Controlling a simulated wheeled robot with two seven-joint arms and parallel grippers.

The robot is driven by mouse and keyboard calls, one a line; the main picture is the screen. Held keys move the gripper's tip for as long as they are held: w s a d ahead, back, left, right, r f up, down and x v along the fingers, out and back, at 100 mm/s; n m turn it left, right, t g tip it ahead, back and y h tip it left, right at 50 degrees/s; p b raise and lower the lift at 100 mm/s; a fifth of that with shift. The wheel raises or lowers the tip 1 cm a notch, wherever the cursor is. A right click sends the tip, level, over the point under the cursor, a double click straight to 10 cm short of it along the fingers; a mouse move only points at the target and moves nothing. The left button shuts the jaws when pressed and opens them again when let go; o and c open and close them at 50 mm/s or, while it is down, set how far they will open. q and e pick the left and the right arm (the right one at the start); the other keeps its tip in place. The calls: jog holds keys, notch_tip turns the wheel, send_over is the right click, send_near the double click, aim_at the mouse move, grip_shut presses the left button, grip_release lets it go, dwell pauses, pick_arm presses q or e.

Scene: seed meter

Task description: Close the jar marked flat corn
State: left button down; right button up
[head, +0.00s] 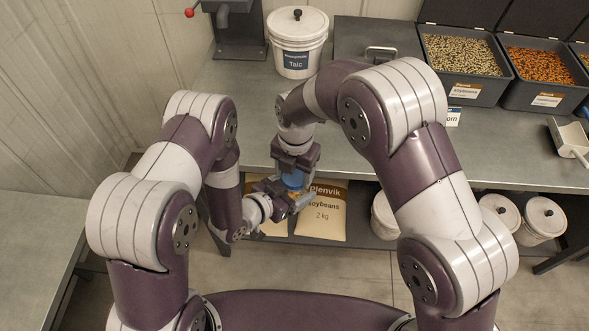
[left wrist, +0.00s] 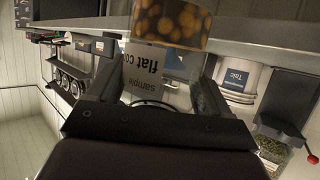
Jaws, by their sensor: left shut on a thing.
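The jar marked flat corn (left wrist: 168,30) is between the fingers of my left gripper (left wrist: 158,85), which is shut on it. Its white label reads "sample flat co", with the rest cut off, and yellow-brown kernels show through the clear wall. In the head view my left gripper (head: 283,194) comes in from the left, in front of the bench, with the jar mostly hidden. A blue lid-like part (head: 293,180) shows right above the jar, just below my right gripper (head: 295,168). Whether the right fingers grip it, and whether it touches the jar, I cannot tell.
The grey bench (head: 245,100) carries a white Talc bucket (head: 297,45), a dark lidded box (head: 375,42), open bins of soybeans (head: 460,55) and orange grain (head: 545,65), and a scoop (head: 570,140). A soybeans bag (head: 321,215) and white buckets (head: 541,217) stand on the shelf below.

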jog(key=shift+c, duration=1.2)
jog(key=m, duration=0.4)
jog(key=shift+m, duration=0.3)
jog(key=m, duration=0.5)
jog(key=shift+m, duration=0.3)
jog(key=shift+w, duration=0.1)
jog(key=o, duration=1.2)
jog(key=shift+c, duration=0.2)
jog(key=shift+r, duration=0.15)
jog(key=shift+r, duration=2.15)
